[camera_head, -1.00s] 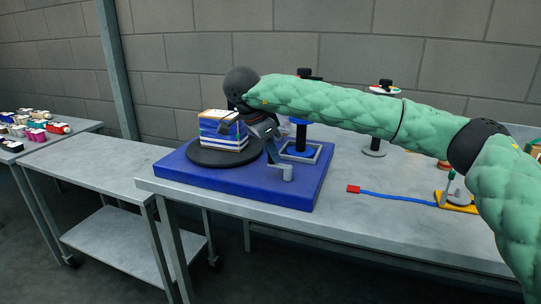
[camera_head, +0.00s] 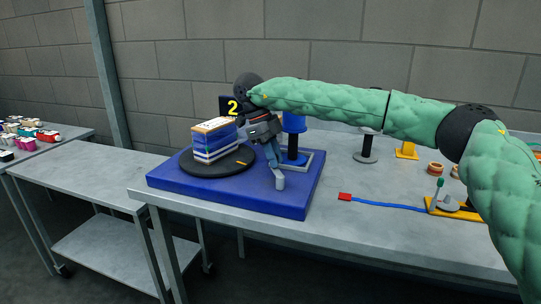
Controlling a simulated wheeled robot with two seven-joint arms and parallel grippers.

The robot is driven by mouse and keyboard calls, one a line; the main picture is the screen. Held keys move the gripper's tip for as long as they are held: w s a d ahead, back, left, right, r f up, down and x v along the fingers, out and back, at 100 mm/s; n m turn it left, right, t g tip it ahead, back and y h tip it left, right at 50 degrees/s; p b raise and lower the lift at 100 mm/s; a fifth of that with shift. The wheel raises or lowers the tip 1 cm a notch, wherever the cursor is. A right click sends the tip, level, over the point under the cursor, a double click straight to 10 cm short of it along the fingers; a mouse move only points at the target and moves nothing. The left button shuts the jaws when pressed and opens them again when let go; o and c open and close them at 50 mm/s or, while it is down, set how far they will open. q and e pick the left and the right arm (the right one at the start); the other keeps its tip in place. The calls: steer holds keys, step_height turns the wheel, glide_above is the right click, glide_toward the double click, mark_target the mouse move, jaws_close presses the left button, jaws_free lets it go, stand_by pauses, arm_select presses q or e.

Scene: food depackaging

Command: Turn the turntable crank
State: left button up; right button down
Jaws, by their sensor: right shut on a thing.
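The turntable is a black round plate (camera_head: 189,165) on a blue base (camera_head: 210,187) at the table's front left. A stack of blue and white boxes (camera_head: 214,139) stands on the plate. My right gripper (camera_head: 274,159) reaches down over the base, right of the plate, and is shut. The grey crank (camera_head: 279,182) is at its fingertips, and my gripper appears to be shut on it; the fingers partly hide the contact. My left gripper is not in view.
A blue post (camera_head: 293,123) stands close behind my gripper. A sign with a yellow 2 (camera_head: 232,107) is behind the boxes. A blue strap with a red end (camera_head: 345,197) and a yellow-based device (camera_head: 457,211) lie right. An empty steel table (camera_head: 90,167) is left.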

steer(key=shift+w+d+m+g, duration=0.1)
steer(key=shift+d+m+g, duration=0.25)
steer(key=shift+m, duration=0.55)
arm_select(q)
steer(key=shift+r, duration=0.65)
arm_select(e)
steer(key=shift+d+m+y, duration=0.2)
steer(key=shift+m+y, duration=0.1)
steer(key=shift+m, duration=0.2)
steer(key=c, duration=1.3)
jaws_free()
